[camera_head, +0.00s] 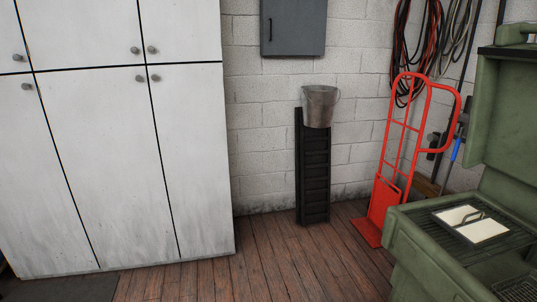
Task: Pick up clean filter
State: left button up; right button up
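A flat, cream-white rectangular panel with a dark frame and a dark handle (485,229) lies on the dark grate inside the green open-lidded cabinet (408,236) at the right. It may be the clean filter, but I cannot tell for sure. Nothing else in view looks like a filter. Neither of my grippers is in view.
White lockers (110,165) fill the left. A metal bucket (320,106) sits atop a dark ramp-like rack (315,175) against the block wall. A red hand truck (387,188) stands left of the green cabinet. The wooden floor (265,260) in front is clear.

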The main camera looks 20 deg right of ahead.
aim_at(475, 229)
jog(key=i+z, duration=0.3)
jog(key=i, duration=0.2)
jog(key=i+z, duration=0.3)
jog(key=i, duration=0.2)
jog(key=i+j+z, duration=0.2)
jog(key=i+z, duration=0.15)
jog(key=i, duration=0.1)
